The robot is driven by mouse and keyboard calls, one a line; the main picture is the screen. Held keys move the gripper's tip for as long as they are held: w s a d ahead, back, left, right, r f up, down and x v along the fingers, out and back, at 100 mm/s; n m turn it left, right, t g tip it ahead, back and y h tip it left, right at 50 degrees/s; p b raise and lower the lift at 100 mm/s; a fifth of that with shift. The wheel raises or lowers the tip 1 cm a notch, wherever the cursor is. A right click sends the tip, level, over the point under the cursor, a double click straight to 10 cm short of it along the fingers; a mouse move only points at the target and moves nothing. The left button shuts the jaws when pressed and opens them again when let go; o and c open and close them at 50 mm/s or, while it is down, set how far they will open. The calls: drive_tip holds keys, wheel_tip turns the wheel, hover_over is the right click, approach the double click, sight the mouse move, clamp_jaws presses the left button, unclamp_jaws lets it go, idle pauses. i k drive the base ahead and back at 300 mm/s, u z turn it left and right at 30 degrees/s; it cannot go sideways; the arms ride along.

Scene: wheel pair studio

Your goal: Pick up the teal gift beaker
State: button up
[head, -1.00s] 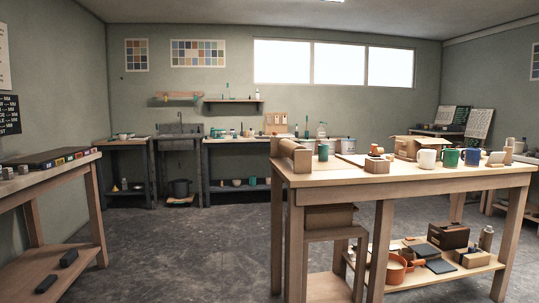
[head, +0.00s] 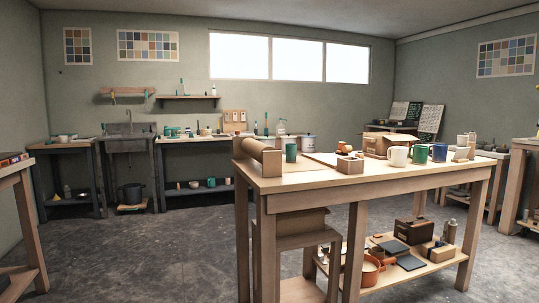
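A teal handleless beaker (head: 291,152) stands upright near the left end of the wooden table (head: 330,187), just right of a brown paper roll. It looks like the gift beaker, but I see no label on it at this size. My gripper is not in view, so its state and its distance from the beaker do not show.
A paper roll (head: 259,154), small wooden box (head: 350,163), white mug (head: 397,156), green mug (head: 420,154), blue mug (head: 439,152) and cardboard box (head: 388,144) share the tabletop. A stool (head: 305,240) stands under its left end. Open floor (head: 165,250) lies left.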

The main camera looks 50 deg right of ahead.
sight(291, 149)
drive_tip(key=z, duration=0.2)
drive_tip(key=i, duration=0.65)
drive_tip(key=z, duration=0.85)
drive_tip(key=i, duration=0.45)
drive_tip(key=z, duration=0.5)
